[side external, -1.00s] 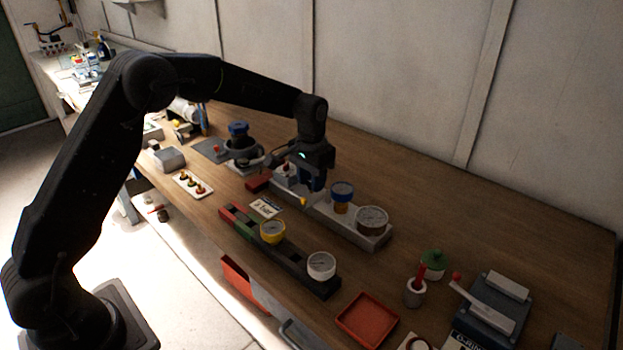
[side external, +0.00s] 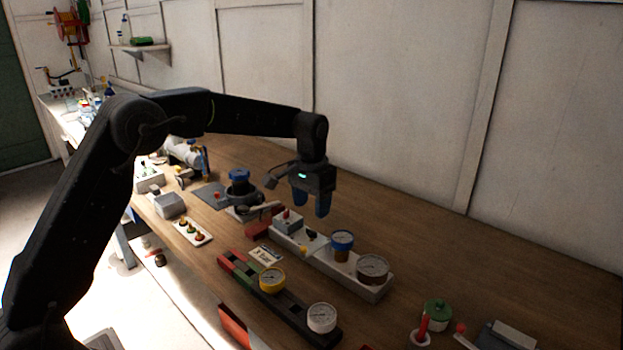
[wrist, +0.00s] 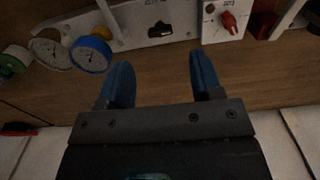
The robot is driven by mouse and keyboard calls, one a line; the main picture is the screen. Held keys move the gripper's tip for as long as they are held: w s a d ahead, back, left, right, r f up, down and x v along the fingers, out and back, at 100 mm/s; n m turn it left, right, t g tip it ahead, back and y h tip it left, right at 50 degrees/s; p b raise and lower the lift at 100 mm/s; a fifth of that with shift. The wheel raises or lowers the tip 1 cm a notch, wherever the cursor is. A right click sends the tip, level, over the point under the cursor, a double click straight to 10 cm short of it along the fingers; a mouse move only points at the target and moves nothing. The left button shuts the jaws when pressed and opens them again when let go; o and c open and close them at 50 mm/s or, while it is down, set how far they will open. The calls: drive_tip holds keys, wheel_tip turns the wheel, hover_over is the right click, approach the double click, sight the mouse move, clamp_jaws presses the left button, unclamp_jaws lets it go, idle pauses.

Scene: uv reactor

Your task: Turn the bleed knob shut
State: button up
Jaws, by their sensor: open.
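A pale rail-like panel (side external: 331,263) lies on the bench and carries a small box with a red knob (side external: 286,213). In the wrist view the red knob (wrist: 229,20) points down and right on its white box. A black knob or lever (wrist: 160,30) sits on the panel to its left; it also shows in the side view (side external: 311,235). No readable label tells me which is the bleed knob. My gripper (side external: 310,213) is open and empty, its blue fingers above and behind the panel, apart from both knobs. Its fingers (wrist: 160,62) also show in the wrist view.
A blue-rimmed gauge (side external: 342,240) and a grey gauge (side external: 373,268) stand at the panel's right end. A dark rail (side external: 294,305) with yellow and white gauges lies in front. A blue-capped device (side external: 239,184) stands left. The bench behind the panel is clear.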

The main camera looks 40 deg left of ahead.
sight(311, 230)
wheel_tip(311, 230, up, 7)
idle(0.3)
drive_tip(key=shift+r, duration=0.15)
drive_tip(key=s+d+r+t, duration=0.1)
drive_tip(key=s+r+t, duration=0.15)
drive_tip(key=s, duration=0.95)
drive_tip(key=s+d+r+t, duration=0.1)
drive_tip(key=s+r+t, duration=0.15)
drive_tip(key=s, duration=0.95)
drive_tip(key=s+f, duration=0.4)
drive_tip(key=s, duration=0.4)
drive_tip(key=shift+d+f+t, duration=0.2)
drive_tip(key=shift+f+t, duration=0.05)
drive_tip(key=shift+t, duration=0.05)
